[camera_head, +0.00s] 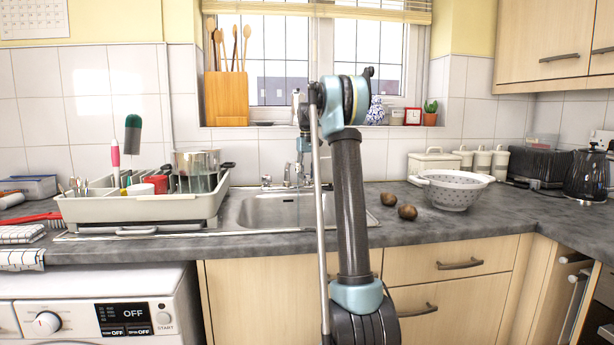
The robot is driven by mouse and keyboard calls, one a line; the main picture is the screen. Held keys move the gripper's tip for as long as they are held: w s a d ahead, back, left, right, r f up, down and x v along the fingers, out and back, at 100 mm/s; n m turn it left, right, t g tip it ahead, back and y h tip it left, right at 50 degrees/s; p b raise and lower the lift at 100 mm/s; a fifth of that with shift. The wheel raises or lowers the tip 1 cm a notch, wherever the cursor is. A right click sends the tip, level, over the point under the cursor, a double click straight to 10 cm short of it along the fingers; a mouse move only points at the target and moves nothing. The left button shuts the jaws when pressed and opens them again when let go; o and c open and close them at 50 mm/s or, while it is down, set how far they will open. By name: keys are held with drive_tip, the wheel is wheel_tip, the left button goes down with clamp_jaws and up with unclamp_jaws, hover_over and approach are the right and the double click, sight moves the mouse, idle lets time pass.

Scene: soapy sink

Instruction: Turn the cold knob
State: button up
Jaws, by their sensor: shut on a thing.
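The sink tap (287,175) stands behind the steel sink (265,210), against the tiled wall. Its left knob (266,181) shows clear of my arm. My gripper (302,172) points down at the tap's right side, where it is shut on the right knob. That knob is mostly hidden behind the gripper, and its angle cannot be made out. No hot or cold marking can be read at this size.
A dish rack (140,208) with dishes stands left of the sink. Two brown round things (407,212) and a white colander (451,190) are on the right counter. A wooden utensil holder (226,98) stands on the windowsill. My arm crosses in front of the sink.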

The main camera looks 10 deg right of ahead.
idle(0.3)
drive_tip(key=o, duration=1.1)
drive_tip(key=shift+c, duration=0.2)
wheel_tip(320, 180, up, 12)
drive_tip(key=shift+f, duration=0.1)
